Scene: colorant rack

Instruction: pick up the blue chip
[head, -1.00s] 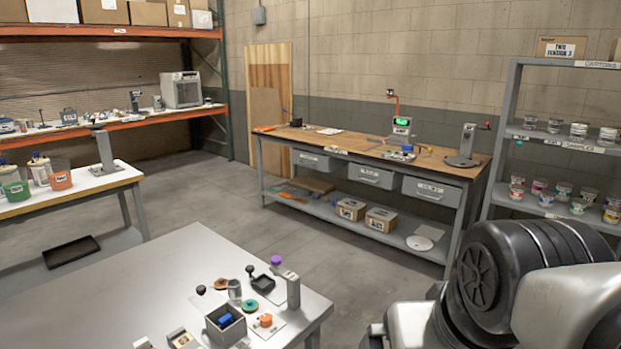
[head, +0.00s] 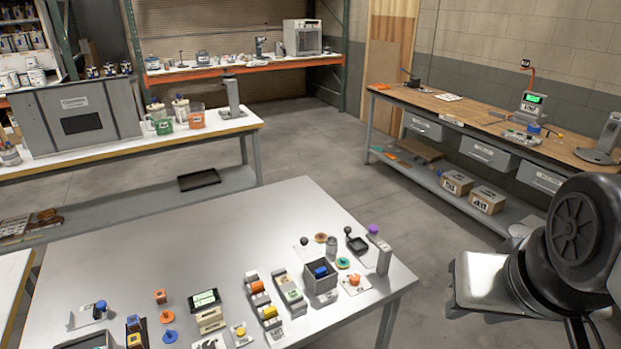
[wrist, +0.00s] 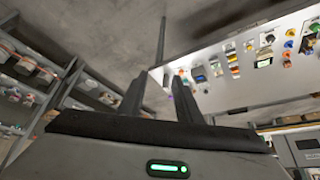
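Several small blue pieces show on the grey metal table (head: 130,240) in the head view, and I cannot tell for sure which is the blue chip. A small blue piece with a flat round base (head: 170,336) lies near the front edge. A blue block (head: 321,271) sits in a grey open box (head: 318,286) at the right. A blue knob (head: 101,305) shows at the left. My gripper (wrist: 159,82) has its two dark fingers apart with nothing between them. It is away from the table, which shows tilted at the upper right of the wrist view.
An orange piece (head: 167,316) lies just behind the round-based blue one. A display (head: 204,299) and coloured blocks stand to its right. A grey post with a purple top (head: 378,250) stands near the right edge. The table's back left is clear. A wooden workbench (head: 480,120) stands beyond.

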